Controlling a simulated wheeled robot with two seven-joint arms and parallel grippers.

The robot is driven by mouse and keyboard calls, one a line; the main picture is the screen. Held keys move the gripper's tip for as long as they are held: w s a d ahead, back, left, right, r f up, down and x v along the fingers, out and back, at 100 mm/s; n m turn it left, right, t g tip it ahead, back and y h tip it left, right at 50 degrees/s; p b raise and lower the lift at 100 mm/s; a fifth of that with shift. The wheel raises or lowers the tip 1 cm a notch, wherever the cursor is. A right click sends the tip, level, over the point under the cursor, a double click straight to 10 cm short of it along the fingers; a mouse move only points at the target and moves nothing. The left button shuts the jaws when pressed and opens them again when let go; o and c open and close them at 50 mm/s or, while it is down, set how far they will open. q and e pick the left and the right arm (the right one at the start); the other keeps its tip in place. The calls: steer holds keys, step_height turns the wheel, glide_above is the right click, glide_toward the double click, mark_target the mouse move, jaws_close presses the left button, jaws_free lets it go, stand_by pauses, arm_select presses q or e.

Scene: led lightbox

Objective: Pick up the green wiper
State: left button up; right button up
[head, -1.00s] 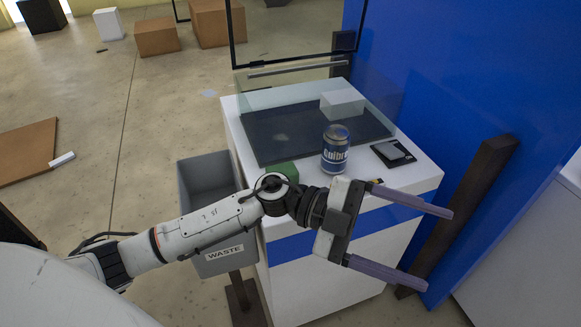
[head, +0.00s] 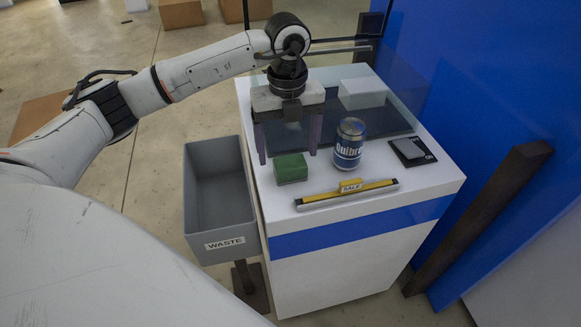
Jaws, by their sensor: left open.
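The green wiper (head: 290,172) is a small green block on the white counter top, near its left edge. My left gripper (head: 287,158) points down over the counter just behind the wiper, as seen from the head. It is open and empty. One finger shows left of the wiper and the other to its right, both seeming to be at its far side. I cannot tell how high the fingertips are above the counter. My right gripper does not show.
A blue can (head: 349,146) stands right of the wiper. A black scale-like pad (head: 411,151) and a white box (head: 361,93) are farther right and back. A grey WASTE bin (head: 222,227) hangs at the left.

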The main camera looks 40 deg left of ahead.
mark_target(290, 161)
arm_select(q)
steer(key=shift+w+f+p, duration=0.15)
steer(key=shift+w+f, duration=0.05)
steer(key=shift+f, duration=1.2)
steer(key=shift+w+f+p, duration=0.15)
steer(key=shift+f, duration=1.2)
steer(key=c, duration=1.2)
steer(key=shift+o, duration=0.2)
steer(key=shift+r, duration=5.1)
